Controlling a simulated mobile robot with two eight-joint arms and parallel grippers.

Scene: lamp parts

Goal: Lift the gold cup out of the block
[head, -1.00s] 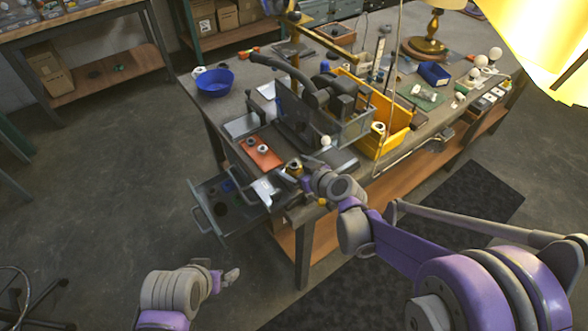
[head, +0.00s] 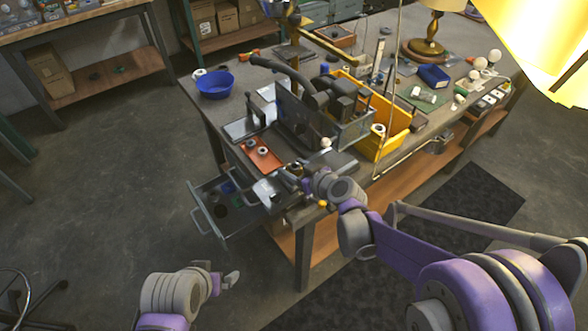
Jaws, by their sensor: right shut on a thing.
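My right gripper (head: 294,178) is over the bench's front edge, just above and right of the open drawer. It is shut on a small gold-brown piece, which looks like the gold cup (head: 296,169). My own wrist partly hides it. The block is too small and too covered to make out, so I cannot tell whether the cup is still inside it or clear of it. My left gripper (head: 232,279) hangs low over the floor at the bottom, away from the bench. Its fingers are too small to judge.
The open drawer (head: 222,222) juts from the bench front. An orange-red tray (head: 247,158) with small round parts lies behind it. A yellow bin (head: 392,143), a dark machine and a blue bowl (head: 215,85) crowd the bench. A lit lampshade (head: 535,45) fills the upper right.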

